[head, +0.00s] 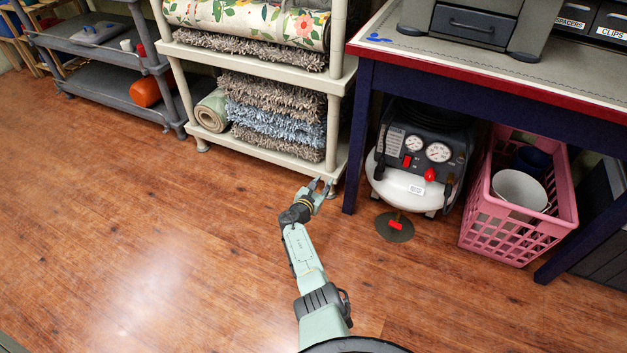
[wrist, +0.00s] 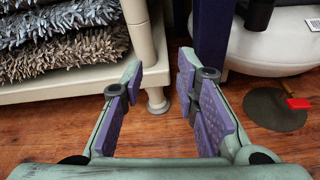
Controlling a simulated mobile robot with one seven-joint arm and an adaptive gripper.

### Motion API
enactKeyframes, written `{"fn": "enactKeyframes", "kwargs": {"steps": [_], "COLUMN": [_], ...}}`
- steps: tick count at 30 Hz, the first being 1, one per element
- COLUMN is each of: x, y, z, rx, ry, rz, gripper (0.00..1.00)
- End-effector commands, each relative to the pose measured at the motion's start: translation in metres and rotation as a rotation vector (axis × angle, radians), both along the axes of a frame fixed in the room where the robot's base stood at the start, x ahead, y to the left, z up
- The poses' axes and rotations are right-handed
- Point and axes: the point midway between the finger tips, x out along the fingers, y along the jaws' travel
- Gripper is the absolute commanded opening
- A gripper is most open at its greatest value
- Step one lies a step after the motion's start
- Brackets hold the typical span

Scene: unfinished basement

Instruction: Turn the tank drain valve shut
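The air compressor (head: 420,150), with a white tank and two gauges, stands on the floor under the workbench. The tank drain valve (head: 395,225) shows as a small red handle below the tank, over a dark round patch on the floor. In the wrist view the red handle (wrist: 298,103) is at the right edge, and the white tank (wrist: 275,45) is cut off at the upper right. My gripper (head: 319,185) is open and empty, low by the shelf's front corner and left of the valve. In the wrist view its purple-padded fingers (wrist: 160,85) are apart with nothing between them.
A blue table leg (head: 358,140) stands between my gripper and the compressor. The cream shelf (head: 255,155) with folded rugs is just beyond the gripper. A pink crate (head: 510,225) sits right of the compressor. The wood floor in front is clear.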

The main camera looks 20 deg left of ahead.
Motion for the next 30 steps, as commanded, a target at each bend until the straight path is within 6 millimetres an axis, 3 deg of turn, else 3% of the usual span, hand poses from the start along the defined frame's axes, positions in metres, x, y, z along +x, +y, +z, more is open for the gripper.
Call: {"fn": "enactKeyframes", "kwargs": {"steps": [6,19,22,23,26,29,30], "x": [0.002,0.002,0.003,0.003,0.001,-0.017,-0.029], "y": [0.017,0.021,0.036,0.045,0.095,0.164,0.19], "z": [0.016,0.02,0.033,0.042,0.093,0.176,0.217], "rx": [0.079,0.1,0.162,0.203,0.439,0.797,0.954], "ry": [-0.008,-0.01,-0.018,-0.022,-0.036,-0.033,-0.023], "rz": [0.01,0.013,0.024,0.031,0.081,0.177,0.227], "gripper": [0.28,0.28,0.28,0.28,0.28,0.28,0.28]}}
